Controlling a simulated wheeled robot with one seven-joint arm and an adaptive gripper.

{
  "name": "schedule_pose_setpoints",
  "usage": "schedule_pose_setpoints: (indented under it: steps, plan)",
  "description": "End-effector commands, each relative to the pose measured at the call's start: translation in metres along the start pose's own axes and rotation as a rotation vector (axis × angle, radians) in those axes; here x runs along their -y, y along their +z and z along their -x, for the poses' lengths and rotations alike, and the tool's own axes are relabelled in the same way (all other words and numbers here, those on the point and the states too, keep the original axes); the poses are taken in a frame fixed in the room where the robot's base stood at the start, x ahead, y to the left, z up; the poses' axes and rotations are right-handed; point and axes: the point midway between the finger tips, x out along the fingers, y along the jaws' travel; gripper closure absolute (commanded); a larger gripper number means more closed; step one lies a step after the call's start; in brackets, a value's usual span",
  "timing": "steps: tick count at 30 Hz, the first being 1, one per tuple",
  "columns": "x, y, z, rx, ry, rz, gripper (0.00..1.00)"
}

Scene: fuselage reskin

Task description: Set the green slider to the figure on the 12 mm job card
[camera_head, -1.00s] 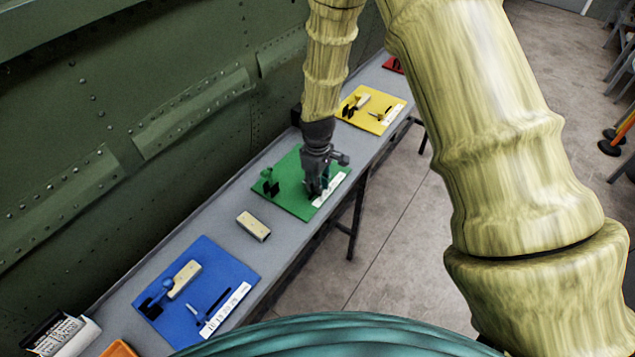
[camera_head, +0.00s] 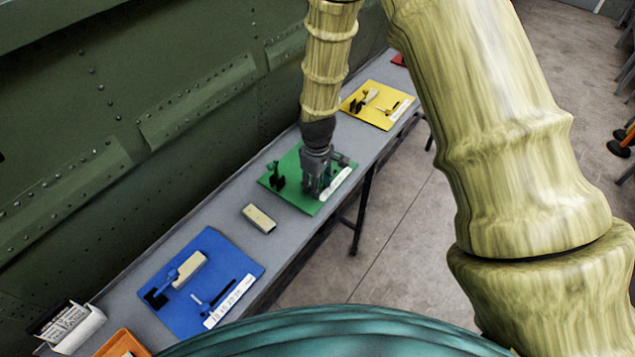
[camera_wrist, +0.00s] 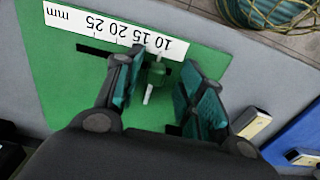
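The green board (camera_head: 308,205) lies on the long bench, with a white scale strip (camera_head: 337,182) along its edge. In the wrist view the strip (camera_wrist: 80,27) appears upside down, with 10, 15, 20, 25 and mm running right to left. The green slider (camera_wrist: 157,72) stands in a dark slot beside the strip, near its 10–15 end; its exact reading is unclear. My gripper (camera_wrist: 162,62) is open over the board, its fingers either side of the slider with a visible gap on the right. In the head view my gripper (camera_head: 317,190) hides the slider. I cannot identify the 12 mm job card.
A blue board (camera_head: 190,310) and a yellow board (camera_head: 372,118) with similar fittings lie on the bench (camera_head: 228,240). A beige block (camera_head: 259,218) sits between blue and green. A white printed stand (camera_head: 72,328) and orange item (camera_head: 122,345) are near front left. The riveted green wall borders the bench.

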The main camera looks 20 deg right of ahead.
Motion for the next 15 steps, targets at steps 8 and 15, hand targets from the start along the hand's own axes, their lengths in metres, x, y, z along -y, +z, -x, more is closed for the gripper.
schedule_pose_setpoints:
  steps: [8, 15]
  plan:
    - [-0.001, 0.0, 0.011, -0.001, 0.001, -0.001, 0.61]
    - [-0.001, -0.001, 0.046, -0.002, 0.002, 0.001, 0.61]
